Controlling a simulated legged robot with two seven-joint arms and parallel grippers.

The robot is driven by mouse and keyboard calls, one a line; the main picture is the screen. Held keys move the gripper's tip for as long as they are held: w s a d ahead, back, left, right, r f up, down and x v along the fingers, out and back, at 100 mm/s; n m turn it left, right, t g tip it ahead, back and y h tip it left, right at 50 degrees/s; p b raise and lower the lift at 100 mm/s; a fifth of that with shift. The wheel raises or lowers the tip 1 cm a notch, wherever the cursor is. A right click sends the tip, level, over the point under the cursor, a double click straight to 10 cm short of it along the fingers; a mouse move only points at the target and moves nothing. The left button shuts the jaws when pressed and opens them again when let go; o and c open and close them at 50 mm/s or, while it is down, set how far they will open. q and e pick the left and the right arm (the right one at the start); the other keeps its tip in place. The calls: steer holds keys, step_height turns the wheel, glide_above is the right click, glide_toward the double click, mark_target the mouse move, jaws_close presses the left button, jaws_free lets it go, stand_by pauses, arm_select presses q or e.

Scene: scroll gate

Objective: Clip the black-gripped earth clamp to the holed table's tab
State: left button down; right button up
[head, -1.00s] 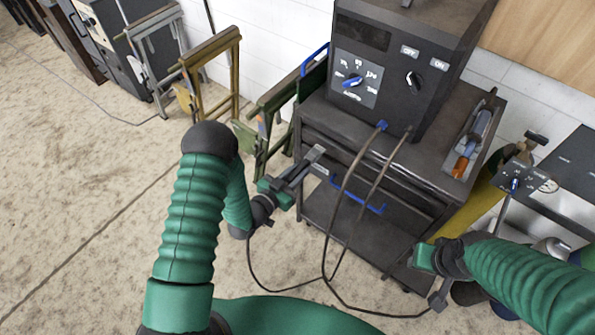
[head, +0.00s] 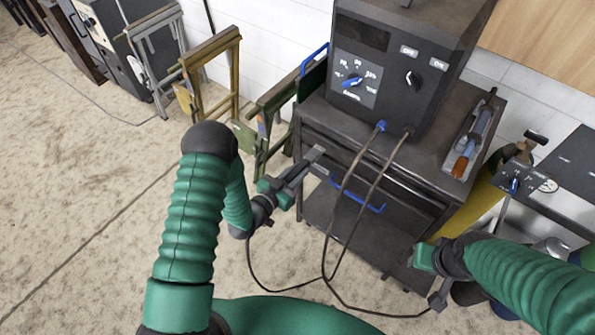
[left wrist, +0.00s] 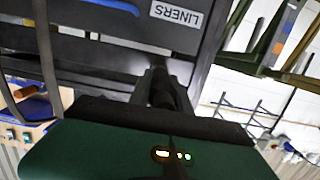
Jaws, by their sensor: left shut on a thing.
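My left gripper (head: 298,177) is in front of the dark welding cart, left of its blue drawer handle. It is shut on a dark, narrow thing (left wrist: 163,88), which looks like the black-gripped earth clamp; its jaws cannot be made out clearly. A dark cable runs down from near my left wrist, loops low and rises to the welder. My right gripper (head: 436,290) is low at the right, pointing downward beside the cart; a second cable ends near it. Whether its fingers hold anything is unclear. I cannot make out the holed table or its tab.
The welder (head: 395,70) stands on the cart (head: 400,165), with cables hanging down its front. Folded green and yellow stands (head: 262,120) lean along the wall. A yellow cylinder (head: 470,205) is right of the cart.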

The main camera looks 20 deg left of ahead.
arm_select(q)
steer(key=shift+s+a, duration=0.1)
steer(key=shift+s, duration=0.1)
stand_by(0.6)
steer(key=f+v, duration=0.1)
steer(key=v, duration=0.7)
steer(key=shift+p, duration=0.3)
stand_by(1.1)
steer(key=shift+s+f, duration=0.1)
